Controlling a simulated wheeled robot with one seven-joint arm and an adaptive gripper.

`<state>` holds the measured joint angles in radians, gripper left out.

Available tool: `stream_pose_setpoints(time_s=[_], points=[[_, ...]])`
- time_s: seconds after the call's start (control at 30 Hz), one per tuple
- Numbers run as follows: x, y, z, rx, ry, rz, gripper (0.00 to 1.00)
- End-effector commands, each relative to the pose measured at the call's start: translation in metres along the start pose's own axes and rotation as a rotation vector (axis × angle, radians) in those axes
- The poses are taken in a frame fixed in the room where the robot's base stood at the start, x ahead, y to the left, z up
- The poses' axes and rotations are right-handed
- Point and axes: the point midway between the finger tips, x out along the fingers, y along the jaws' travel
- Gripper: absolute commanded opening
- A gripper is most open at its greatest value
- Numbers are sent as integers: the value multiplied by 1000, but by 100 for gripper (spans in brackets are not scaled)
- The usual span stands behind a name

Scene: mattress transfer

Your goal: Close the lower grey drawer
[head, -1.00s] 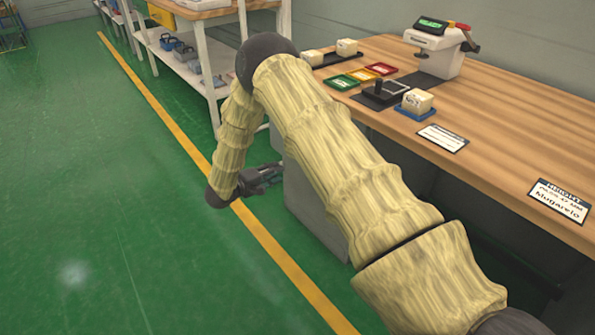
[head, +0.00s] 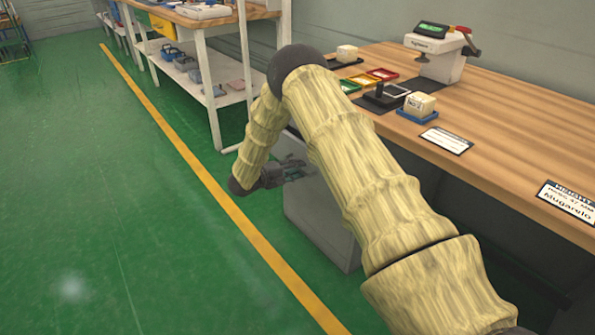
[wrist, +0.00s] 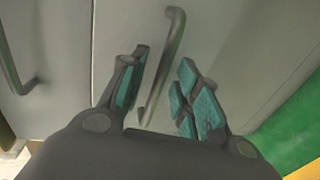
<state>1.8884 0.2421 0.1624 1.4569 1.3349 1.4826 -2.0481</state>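A grey drawer cabinet (head: 325,232) stands under the workbench, partly hidden behind my arm. My gripper (head: 298,166) is at its upper front, pointing toward it. In the wrist view, the lower grey drawer (wrist: 235,50) fills the middle and right, on the floor side. Its bar handle (wrist: 172,65) lies between the two teal-padded fingers of my gripper (wrist: 165,90). The fingers are apart; I cannot tell if either touches the handle. Another drawer front with its own handle (wrist: 12,58) is at the left. How far the lower drawer stands out is unclear.
The wooden workbench (head: 520,125) carries a scale (head: 436,50), small colored trays and labels above the cabinet. A shelf bench (head: 205,85) stands behind. The green floor left of the yellow line (head: 210,185) is clear.

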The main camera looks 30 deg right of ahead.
Motion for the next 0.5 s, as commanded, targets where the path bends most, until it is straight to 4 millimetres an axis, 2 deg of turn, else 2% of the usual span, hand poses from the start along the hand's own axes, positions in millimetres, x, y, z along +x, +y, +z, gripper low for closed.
stream_pose_setpoints(time_s=[0.17,0.47,0.5], points=[[10,0,0,1,1,-1,32],[11,0,0,0,1,0,32],[11,0,0,0,1,0,24]])
